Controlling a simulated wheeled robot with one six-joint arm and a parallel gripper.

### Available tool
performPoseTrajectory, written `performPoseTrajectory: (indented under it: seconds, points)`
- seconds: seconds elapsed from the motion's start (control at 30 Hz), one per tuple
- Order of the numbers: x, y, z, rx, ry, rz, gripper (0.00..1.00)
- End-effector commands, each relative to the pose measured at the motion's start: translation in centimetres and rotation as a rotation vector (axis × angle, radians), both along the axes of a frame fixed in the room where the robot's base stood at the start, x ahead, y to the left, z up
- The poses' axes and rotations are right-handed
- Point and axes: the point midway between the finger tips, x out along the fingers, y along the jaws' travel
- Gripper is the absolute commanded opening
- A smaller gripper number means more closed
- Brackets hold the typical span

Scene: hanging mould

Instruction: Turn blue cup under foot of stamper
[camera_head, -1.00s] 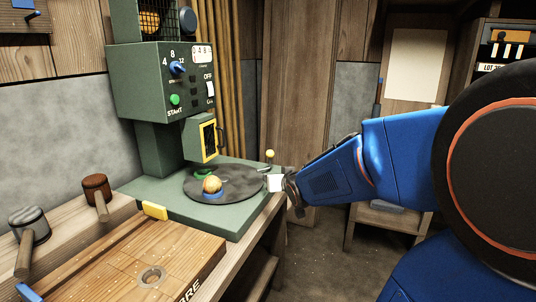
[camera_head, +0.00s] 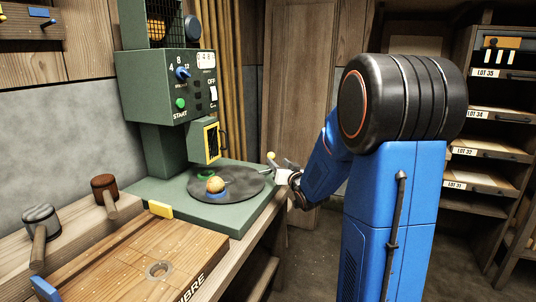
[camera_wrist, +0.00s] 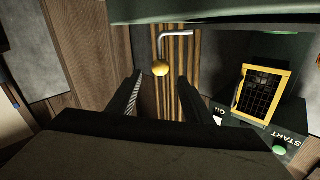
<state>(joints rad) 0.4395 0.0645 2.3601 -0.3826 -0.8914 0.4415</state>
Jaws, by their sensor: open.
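The green stamper (camera_head: 165,125) stands at the back of the bench, with a yellow-framed guard (camera_head: 211,140) on its head. Below and in front of it is a dark round turntable (camera_head: 245,185). A blue cup (camera_head: 217,197) holding a tan, ball-like lump sits at the turntable's front left. A green cup (camera_head: 203,173) is behind it, nearer the guard. The stamper's foot cannot be made out. A yellow ball knob (camera_wrist: 160,68) on a bent metal rod shows between my fingertips in the wrist view. My gripper (camera_head: 280,168) is open beside the knob, at the turntable's right.
A wooden board (camera_head: 120,260) with a round hole and a yellow block (camera_head: 160,209) are in front of the stamper. Labelled shelves (camera_head: 490,150) are at right. The floor between is clear.

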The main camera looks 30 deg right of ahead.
Motion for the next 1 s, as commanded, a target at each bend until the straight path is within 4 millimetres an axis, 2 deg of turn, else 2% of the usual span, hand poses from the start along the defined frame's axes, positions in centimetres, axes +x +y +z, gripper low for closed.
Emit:
performPoseTrajectory:
  seconds: [0.4,0.6,0.8,1.0]
  points:
    - [7.4,-1.0,0.0,0.0,0.001,0.001,0.46]
    - [10.4,-1.5,0.0,0.0,0.001,0.0,0.46]
    - [12.0,-1.7,0.0,-0.001,0.0,0.0,0.46]
    - [12.4,-1.7,0.0,-0.001,0.001,0.0,0.46]
